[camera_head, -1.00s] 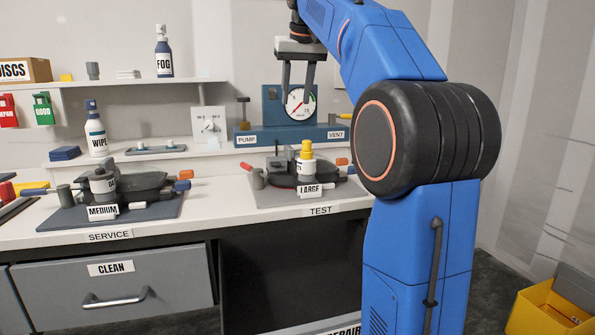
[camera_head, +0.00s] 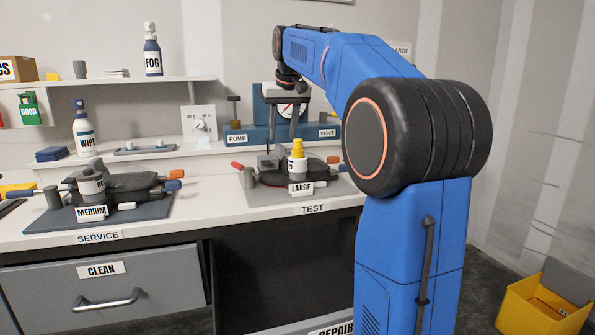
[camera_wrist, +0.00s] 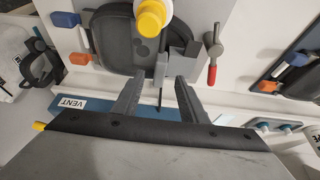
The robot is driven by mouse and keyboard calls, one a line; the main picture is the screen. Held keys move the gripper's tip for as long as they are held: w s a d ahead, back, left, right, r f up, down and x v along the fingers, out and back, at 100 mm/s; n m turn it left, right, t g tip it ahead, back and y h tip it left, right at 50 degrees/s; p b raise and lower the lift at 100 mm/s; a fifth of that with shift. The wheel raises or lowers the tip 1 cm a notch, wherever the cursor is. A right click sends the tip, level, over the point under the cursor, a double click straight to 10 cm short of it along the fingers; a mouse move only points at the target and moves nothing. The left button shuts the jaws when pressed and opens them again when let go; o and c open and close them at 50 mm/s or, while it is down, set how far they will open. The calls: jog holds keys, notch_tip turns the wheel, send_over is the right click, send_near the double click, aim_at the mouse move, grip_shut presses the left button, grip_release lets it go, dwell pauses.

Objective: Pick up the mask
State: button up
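A dark mask with a tag reading LARGE (camera_head: 300,188) lies on the grey test plate (camera_head: 335,185); a white canister with a yellow cap (camera_head: 297,148) stands on it. In the wrist view this dark mask (camera_wrist: 112,45) is at the top, beyond the fingertips. Another dark mask, tagged MEDIUM (camera_head: 90,213), lies on the service mat (camera_head: 150,212). My gripper (camera_head: 282,142) is open and empty above the back of the LARGE mask, in front of the gauge. In the wrist view my gripper (camera_wrist: 158,88) has its fingers apart; contact with the mask cannot be told.
The blue pump and vent block (camera_head: 265,133) stands close behind my gripper. A red-handled clamp (camera_wrist: 212,62) sits beside the LARGE mask. A WIPE bottle (camera_head: 84,135) stands on the left. A yellow bin (camera_head: 530,305) is on the floor at right.

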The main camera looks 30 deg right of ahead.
aim_at(281, 146)
jog(key=x, duration=0.5)
jog(key=shift+s, duration=0.1)
grip_shut()
